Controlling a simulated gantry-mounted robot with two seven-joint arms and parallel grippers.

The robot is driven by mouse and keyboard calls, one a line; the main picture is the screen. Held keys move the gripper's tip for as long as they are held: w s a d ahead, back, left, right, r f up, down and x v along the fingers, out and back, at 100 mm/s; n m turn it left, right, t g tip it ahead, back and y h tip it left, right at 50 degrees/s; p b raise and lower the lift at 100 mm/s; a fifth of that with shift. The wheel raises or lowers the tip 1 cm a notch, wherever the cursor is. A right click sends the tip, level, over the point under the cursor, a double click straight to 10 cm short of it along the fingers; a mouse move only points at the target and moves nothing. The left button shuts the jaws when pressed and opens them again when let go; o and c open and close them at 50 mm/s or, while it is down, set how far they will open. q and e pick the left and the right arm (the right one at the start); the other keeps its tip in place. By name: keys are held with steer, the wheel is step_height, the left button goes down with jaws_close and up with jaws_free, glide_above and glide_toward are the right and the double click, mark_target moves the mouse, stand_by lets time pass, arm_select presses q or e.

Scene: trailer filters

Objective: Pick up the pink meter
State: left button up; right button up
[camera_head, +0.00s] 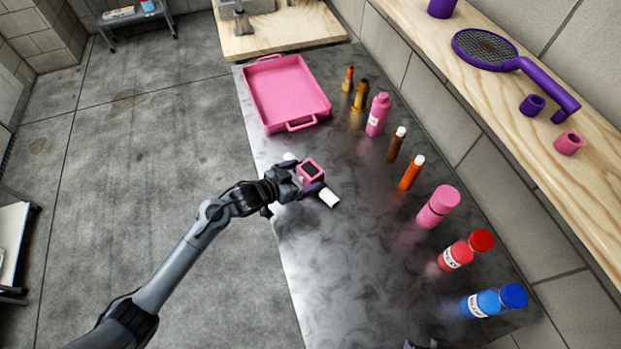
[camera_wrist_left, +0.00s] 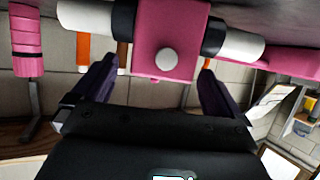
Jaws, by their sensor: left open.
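The pink meter (camera_head: 311,168) is a small pink box with a dark screen, near the left edge of the dark worktop. White and black ends stick out from its two sides. In the left wrist view the meter (camera_wrist_left: 168,45) fills the top middle, with a round pale knob on its face. My left gripper (camera_head: 303,175) is open at the meter, its purple fingers apart. In the left wrist view the fingers (camera_wrist_left: 158,70) stand either side of the pink body; contact cannot be seen. Small dark purple tips at the bottom edge of the head view may be my right gripper.
A pink tray (camera_head: 290,90) lies behind the meter. Several bottles, including pink (camera_head: 438,206), red (camera_head: 466,250) and blue (camera_head: 494,300) ones, line the worktop's right side. A wooden shelf (camera_head: 500,95) holds a purple racket (camera_head: 490,48). The worktop's front middle is clear.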

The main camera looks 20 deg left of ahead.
mark_target(314, 169)
arm_select(q)
steer(key=shift+b+x, duration=0.6)
steer(key=shift+x, duration=2.2)
steer(key=shift+w+r, duration=0.1)
steer(key=shift+r, duration=0.05)
steer(key=shift+c, duration=0.5)
steer(key=c, duration=1)
steer(key=shift+c, duration=0.6)
steer(key=shift+r, duration=0.15)
